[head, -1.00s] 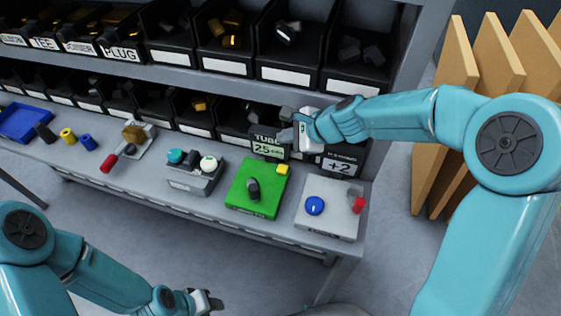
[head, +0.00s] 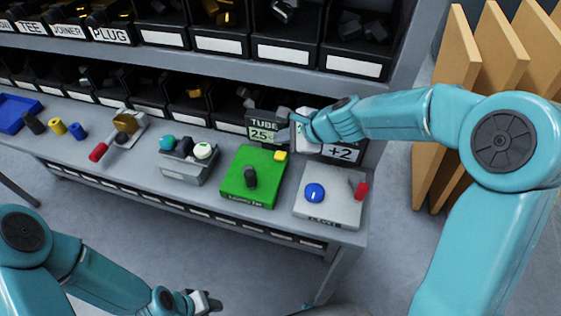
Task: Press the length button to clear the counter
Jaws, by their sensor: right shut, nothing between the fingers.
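My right gripper (head: 291,126) is shut and empty, in front of the dark display units at the back of the bench. One display (head: 264,130) reads "TUBE 25", just left of the gripper. Another (head: 341,152) reads "+2", to its lower right and partly hidden by my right arm. A green block (head: 238,192) carries a yellow button (head: 281,156) and a dark peg (head: 250,177). A grey panel (head: 335,209) carries a blue knob (head: 314,193) and a red part (head: 361,190). I cannot tell which control is the length button. My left gripper (head: 208,301) hangs low in front of the bench, its fingers unclear.
A grey box (head: 185,176) with teal, black and white tops stands left of the green block. A red-handled tool (head: 98,152), small cylinders (head: 57,127) and a blue tray (head: 18,114) lie farther left. Shelves of black bins (head: 218,38) rise behind. Tan boards (head: 462,75) stand right.

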